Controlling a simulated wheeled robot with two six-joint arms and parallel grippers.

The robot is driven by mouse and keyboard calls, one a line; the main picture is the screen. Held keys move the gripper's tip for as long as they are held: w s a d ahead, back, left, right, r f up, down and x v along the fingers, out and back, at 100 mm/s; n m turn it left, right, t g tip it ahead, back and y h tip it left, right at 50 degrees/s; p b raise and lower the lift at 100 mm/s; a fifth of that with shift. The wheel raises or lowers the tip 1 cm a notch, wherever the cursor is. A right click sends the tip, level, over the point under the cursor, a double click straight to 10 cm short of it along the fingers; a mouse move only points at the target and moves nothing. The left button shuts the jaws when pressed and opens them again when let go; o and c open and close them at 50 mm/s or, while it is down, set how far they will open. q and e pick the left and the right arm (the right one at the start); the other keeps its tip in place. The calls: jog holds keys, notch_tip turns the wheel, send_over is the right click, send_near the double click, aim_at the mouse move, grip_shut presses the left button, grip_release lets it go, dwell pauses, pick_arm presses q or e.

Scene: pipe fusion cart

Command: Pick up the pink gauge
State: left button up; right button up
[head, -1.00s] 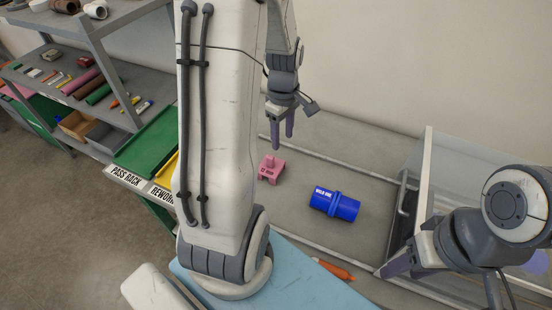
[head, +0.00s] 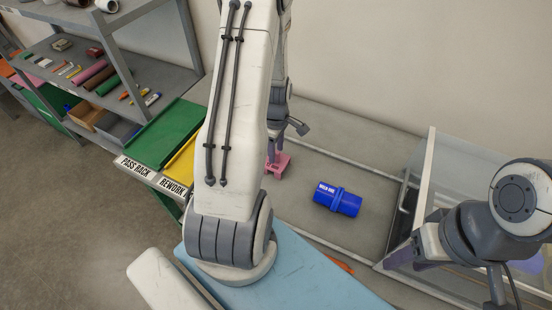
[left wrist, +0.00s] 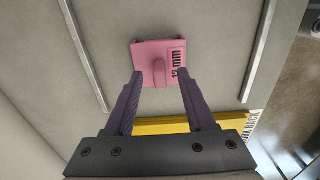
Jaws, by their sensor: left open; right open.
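The pink gauge (head: 280,166) lies on the grey cart top, partly hidden behind my left arm and gripper in the head view. In the left wrist view the gauge (left wrist: 153,60) shows a flat block with a raised rib and the marking "12 mm". My left gripper (head: 272,155) is open and close above the gauge. In the left wrist view its two fingers (left wrist: 158,82) point at the gauge, one on each side of the rib's near end. My right gripper (head: 402,260) is at the right beside the clear-walled box, and its fingers are partly hidden.
A blue pipe coupling (head: 338,200) lies on the cart top right of the gauge. A clear-walled box (head: 428,175) stands further right. The green (head: 165,135) and yellow (head: 180,165) trays and a shelf (head: 150,90) with parts are at the left. An orange item (head: 340,265) lies near the front.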

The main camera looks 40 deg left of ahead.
pick_arm(q)
jog(key=shift+f, duration=0.6)
grip_shut()
jog(key=shift+r, duration=0.1)
